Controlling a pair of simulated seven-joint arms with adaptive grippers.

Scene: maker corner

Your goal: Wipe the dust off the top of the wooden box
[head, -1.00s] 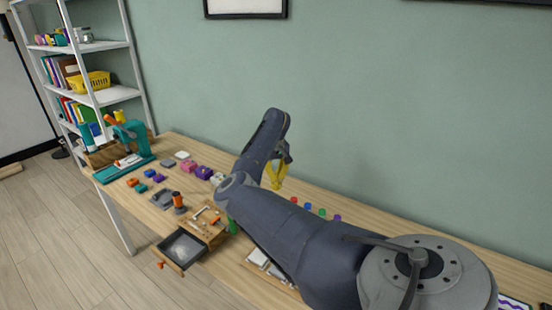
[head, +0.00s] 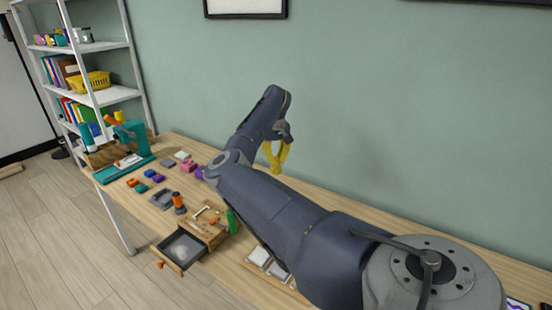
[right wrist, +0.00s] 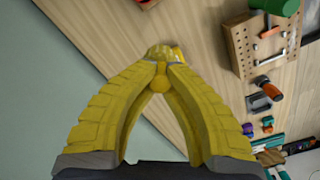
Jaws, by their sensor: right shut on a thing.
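The wooden box (head: 211,232) stands on the workbench with small tools on top and its drawer (head: 181,251) pulled open. A light top with holes shows in the right wrist view, on what looks like the same box (right wrist: 238,50). I cannot make out dust on it. My right gripper (head: 275,170) has yellow fingers and is up near the wall, behind and right of the box, apart from it. In the right wrist view its fingertips (right wrist: 160,62) meet on a small yellow thing (right wrist: 160,50), mostly hidden and too unclear to name. My left gripper is out of view.
A green bottle-like thing (head: 232,221) stands right beside the box. An orange-topped tool (head: 178,202) and a grey tray (head: 161,199) are to its left. A white tray (head: 268,263) lies to the right, near my arm. Colored blocks and a teal machine (head: 130,140) stand further left.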

